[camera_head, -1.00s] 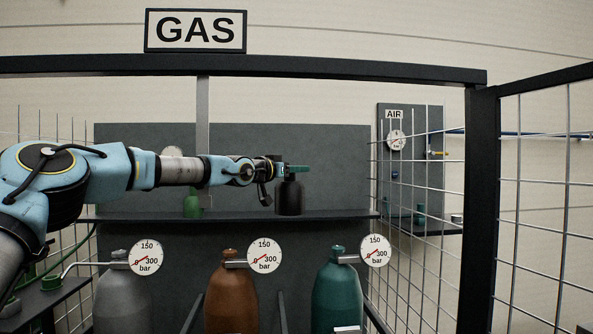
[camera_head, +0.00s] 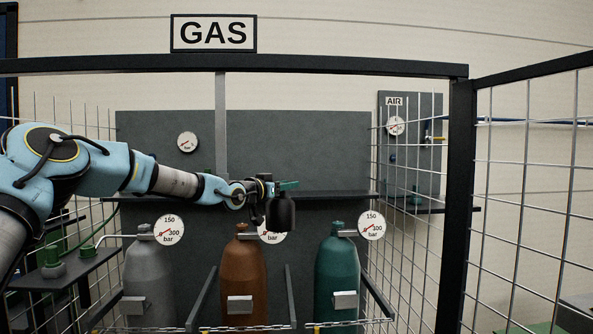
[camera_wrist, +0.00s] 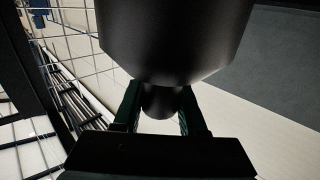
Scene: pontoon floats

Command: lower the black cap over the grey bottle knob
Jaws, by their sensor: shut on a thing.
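The black cap (camera_head: 281,214) hangs upright from my gripper (camera_head: 288,185), its green fingers shut on the narrow neck at the cap's top. The wrist view shows the cap (camera_wrist: 175,38) large, with its neck between the two fingers (camera_wrist: 160,98). The grey bottle (camera_head: 149,278) stands at the left of the row, with its knob (camera_head: 144,230) on top. The cap is well to the right of that knob in the head view, apart from it, and partly hides the brown bottle's gauge. The grey bottle is not recognisable in the wrist view.
A brown bottle (camera_head: 244,276) and a teal bottle (camera_head: 337,276) stand right of the grey one. Gauges (camera_head: 169,229) and (camera_head: 371,226) sit beside bottle tops. A dark frame post (camera_head: 456,200) and wire mesh (camera_head: 530,200) bound the right; a dark shelf with green fittings (camera_head: 53,256) is at left.

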